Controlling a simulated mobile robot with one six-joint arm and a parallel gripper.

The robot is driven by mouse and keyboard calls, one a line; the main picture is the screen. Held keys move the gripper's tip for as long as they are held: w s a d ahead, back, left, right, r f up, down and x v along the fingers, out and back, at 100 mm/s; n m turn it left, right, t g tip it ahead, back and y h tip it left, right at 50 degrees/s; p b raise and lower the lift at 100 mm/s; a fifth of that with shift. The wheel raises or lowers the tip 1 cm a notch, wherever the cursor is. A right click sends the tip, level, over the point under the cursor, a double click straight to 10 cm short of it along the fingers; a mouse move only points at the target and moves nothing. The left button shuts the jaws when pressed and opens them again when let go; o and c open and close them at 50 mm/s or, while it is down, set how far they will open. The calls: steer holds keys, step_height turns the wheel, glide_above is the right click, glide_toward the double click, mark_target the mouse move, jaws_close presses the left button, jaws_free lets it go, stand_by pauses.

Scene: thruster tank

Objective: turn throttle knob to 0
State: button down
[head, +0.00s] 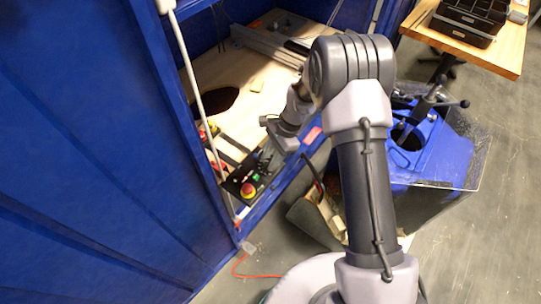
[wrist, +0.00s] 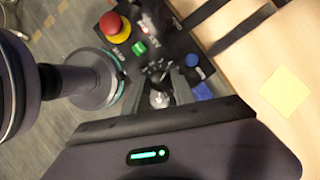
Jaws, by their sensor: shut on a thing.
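The black control panel (head: 235,185) sits at the front edge of the wooden bench, left of my arm in the head view. It also shows in the wrist view (wrist: 178,44). My gripper (wrist: 160,92) reaches down onto the panel, its fingers shut on a small grey knob (wrist: 160,99), which I take to be the throttle knob. The fingers partly hide the knob, and its pointer and scale cannot be read. In the head view my gripper (head: 267,160) is above the panel's right part, and the knob is hidden there.
Blue enclosure walls (head: 90,150) stand to the left. A yellow note (wrist: 285,91) lies on the bench.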

steer(key=n+g+p, duration=0.1)
steer(key=n, duration=0.1)
steer(key=n+h, duration=0.1)
steer(key=n, duration=0.2)
steer(key=shift+w+a+n+g+p, duration=0.1)
steer(key=shift+a+n+g+p, duration=0.05)
steer(key=shift+n+g+p, duration=0.2)
steer(key=n+h, duration=0.1)
steer(key=n, duration=0.2)
steer(key=n+g+h+p, duration=0.1)
steer(key=n, duration=0.2)
steer(key=shift+a+h, duration=0.15)
steer(key=shift+h, duration=0.15)
steer(key=n+h, duration=0.1)
steer(key=n, duration=0.1)
steer(key=n+h+p, duration=0.1)
steer(key=n, duration=0.2)
steer(key=shift+a+n+t, duration=0.15)
steer(key=shift+n+t, duration=0.1)
steer(key=n+h, duration=0.1)
steer(key=n, duration=0.1)
steer(key=n+t+h+p, duration=0.1)
steer(key=n, duration=0.2)
steer(key=shift+n, duration=0.3)
steer(key=c, duration=1.1)
jaws_free()
steer(key=shift+o, duration=0.2)
steer(key=shift+a+p, duration=0.1)
steer(key=shift+p, duration=0.2)
steer(key=shift+t, duration=0.3)
